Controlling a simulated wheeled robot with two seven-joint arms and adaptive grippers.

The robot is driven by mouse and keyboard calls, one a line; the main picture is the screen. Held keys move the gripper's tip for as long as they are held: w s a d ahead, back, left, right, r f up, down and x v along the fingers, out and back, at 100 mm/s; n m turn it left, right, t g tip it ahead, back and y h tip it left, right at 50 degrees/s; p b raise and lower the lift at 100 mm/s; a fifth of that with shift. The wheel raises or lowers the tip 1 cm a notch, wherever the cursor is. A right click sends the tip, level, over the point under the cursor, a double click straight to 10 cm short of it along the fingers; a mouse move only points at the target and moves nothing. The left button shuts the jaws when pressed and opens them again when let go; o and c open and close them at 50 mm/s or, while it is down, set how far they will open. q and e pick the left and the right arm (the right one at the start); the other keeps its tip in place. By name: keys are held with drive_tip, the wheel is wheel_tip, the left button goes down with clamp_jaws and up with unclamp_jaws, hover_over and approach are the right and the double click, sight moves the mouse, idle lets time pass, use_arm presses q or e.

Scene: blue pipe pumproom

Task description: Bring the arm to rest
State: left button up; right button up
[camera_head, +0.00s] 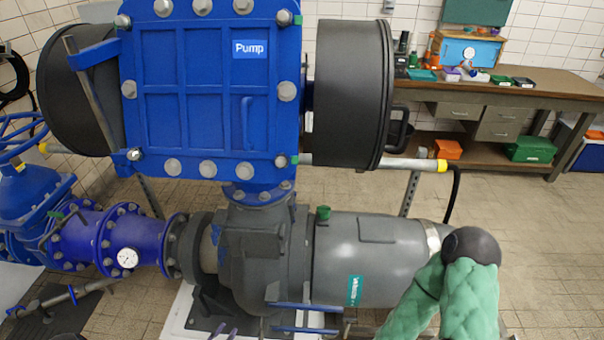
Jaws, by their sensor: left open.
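The rest of the gripper is below the picture. My right arm (468,290), in a green padded cover with a dark rounded joint, is bent at the lower right, in front of the pump's right end. I do not see its gripper.
A large blue pump housing (205,95) stands ahead, with black round covers on both sides. Below it is a grey pump body (370,258) with two blue bars (305,306) near its base. Blue pipework (110,240) lies left.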

use_arm(q)
drive_tip(key=s+d+m+g+h, duration=0.6)
drive_tip(key=d+m+g, duration=0.2)
drive_tip(key=d+m, duration=0.55)
drive_tip(key=s+d+f+m+g+y, duration=0.1)
drive_tip(key=s+m+g+y, duration=0.2)
drive_tip(key=s+m+g, duration=0.75)
drive_tip(key=s+f+m+g+y, duration=0.2)
drive_tip(key=s+m, duration=0.2)
drive_tip(key=m, duration=1.4)
drive_tip(key=w+r+m+t+y, duration=0.1)
drive_tip(key=w+m+t+y, duration=0.3)
drive_tip(key=m, duration=1.5)
drive_tip(key=w+t, duration=0.1)
drive_tip(key=w, duration=0.3)
drive_tip(key=shift+w+a+r+m+y, duration=0.15)
drive_tip(key=shift+w+a+m+y, duration=0.05)
drive_tip(key=shift+a+m+y, duration=0.1)
